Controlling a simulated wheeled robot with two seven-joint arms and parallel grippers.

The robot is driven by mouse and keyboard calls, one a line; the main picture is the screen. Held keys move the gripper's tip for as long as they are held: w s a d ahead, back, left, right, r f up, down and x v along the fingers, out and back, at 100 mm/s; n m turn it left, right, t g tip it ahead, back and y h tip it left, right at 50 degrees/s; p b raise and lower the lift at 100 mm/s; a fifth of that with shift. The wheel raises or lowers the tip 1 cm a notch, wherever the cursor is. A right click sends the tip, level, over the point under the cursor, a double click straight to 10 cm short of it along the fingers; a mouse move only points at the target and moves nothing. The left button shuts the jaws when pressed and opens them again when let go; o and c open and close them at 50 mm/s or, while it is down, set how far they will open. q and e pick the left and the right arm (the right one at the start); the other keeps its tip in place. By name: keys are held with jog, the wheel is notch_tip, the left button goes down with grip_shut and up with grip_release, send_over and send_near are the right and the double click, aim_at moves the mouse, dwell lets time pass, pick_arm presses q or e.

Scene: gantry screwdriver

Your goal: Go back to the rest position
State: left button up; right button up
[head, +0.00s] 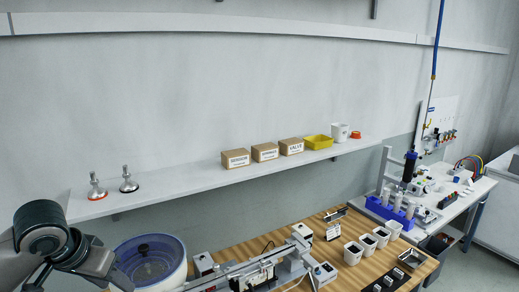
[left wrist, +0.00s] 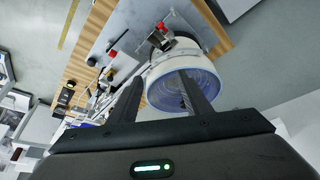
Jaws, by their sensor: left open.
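My left gripper (left wrist: 162,80) is open, with its two dark fingers apart and nothing between them. In the left wrist view its fingers overlap the round blue-topped bowl (left wrist: 170,95) in the background. In the head view my left arm comes in at the lower left, and the bowl (head: 150,258) stands just to its right. A gap between gripper and bowl is hard to judge. My right gripper is in neither view. A black upright screwdriver tool (head: 409,166) is at the right, above a blue rack (head: 390,212) of white parts.
A wall shelf (head: 205,178) holds two metal feet, several cartons, a yellow bin (head: 318,142) and a white cup. The wooden table (head: 320,225) carries a linear rail, dark-filled white cups (head: 353,253) and small devices. A white bench (head: 455,205) stands at the right.

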pick_arm(q)
jog(key=s+d+f+h, duration=0.1)
jog(key=s+d+f, duration=0.25)
jog(key=f, duration=0.35)
jog(key=s+d+f+m, duration=0.1)
jog(key=s+d+f, duration=0.25)
jog(key=f, duration=0.35)
jog(key=s+d+f+h, duration=0.1)
jog(key=s+d+f, duration=0.1)
jog(key=d+f, duration=0.35)
jog(key=s+a+f+g+y, duration=0.1)
jog(key=s+f, duration=0.5)
jog(key=s, duration=0.3)
jog(key=s+a+f+y, duration=0.1)
jog(key=s+f+y, duration=0.1)
jog(key=s+f, duration=0.6)
notch_tip(320, 180, down, 31)
jog(key=s+g+b, duration=0.2)
jog(key=s+b, duration=0.1)
jog(key=b, duration=0.3)
jog(key=s+a+f+b, duration=0.1)
jog(key=s+f+b, duration=0.1)
jog(key=s+f, duration=0.7)
jog(key=s+a+f+g+b, duration=0.1)
jog(key=s+a+f+b, duration=0.1)
jog(key=s+f, duration=0.7)
notch_tip(320, 180, down, 6)
jog(key=shift+f+b, duration=0.2)
jog(key=shift+b, duration=0.6)
